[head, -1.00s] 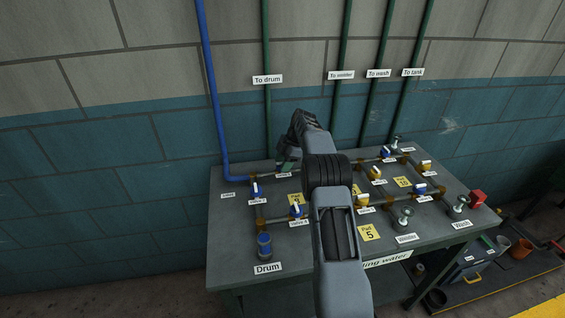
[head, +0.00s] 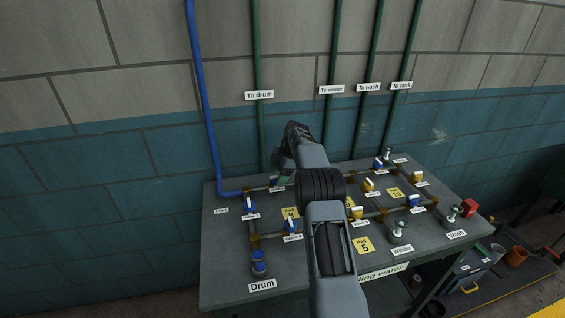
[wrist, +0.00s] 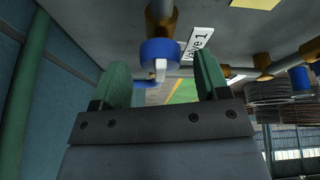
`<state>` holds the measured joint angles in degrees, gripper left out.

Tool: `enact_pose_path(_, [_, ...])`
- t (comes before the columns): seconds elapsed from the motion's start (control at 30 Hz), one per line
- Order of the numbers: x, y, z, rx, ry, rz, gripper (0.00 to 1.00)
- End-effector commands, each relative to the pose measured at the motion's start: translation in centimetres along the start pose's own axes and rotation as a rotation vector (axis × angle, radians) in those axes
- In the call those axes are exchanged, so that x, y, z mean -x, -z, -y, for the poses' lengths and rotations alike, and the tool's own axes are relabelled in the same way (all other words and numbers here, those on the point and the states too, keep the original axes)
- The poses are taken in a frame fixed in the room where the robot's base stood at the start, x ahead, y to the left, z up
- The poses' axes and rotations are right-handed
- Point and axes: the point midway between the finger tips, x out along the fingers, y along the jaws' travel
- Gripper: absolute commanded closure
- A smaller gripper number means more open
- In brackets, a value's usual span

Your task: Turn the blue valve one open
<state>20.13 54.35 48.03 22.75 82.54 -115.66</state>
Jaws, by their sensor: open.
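In the wrist view, a blue valve (wrist: 160,48) with a white lever stub sits on a grey pipe with brass fittings, beside a label (wrist: 197,44) that appears to read "Valve 1". My gripper (wrist: 162,68) is open, with its two green fingers on either side of the valve in that view. I cannot tell whether either finger touches it. In the head view, my gripper (head: 279,168) is at the back left of the grey bench (head: 225,270), and it largely hides this valve, just above a small label (head: 277,189).
Other blue valves (head: 249,204) (head: 292,226) stand close on the left pipes, with yellow-handled ones (head: 368,185) to the right. A blue vertical pipe (head: 206,110) and green pipes run up the wall behind. The bench's left corner is clear.

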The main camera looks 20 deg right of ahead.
Motion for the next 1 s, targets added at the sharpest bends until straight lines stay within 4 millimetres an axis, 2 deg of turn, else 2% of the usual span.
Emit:
enact_pose_path(0.4, [8.6, 0.1, -0.1, 0.0, -0.003, 0.002, 0.32])
enact_pose_path(0.6, [11.5, 0.1, -0.1, -0.001, -0.001, 0.001, 0.32])
enact_pose_path(0.8, [12.7, 0.1, -0.1, 0.001, 0.0, 0.001, 0.32])
enact_pose_path(1.0, [12.9, 0.0, 0.0, 0.001, -0.001, 0.001, 0.32])
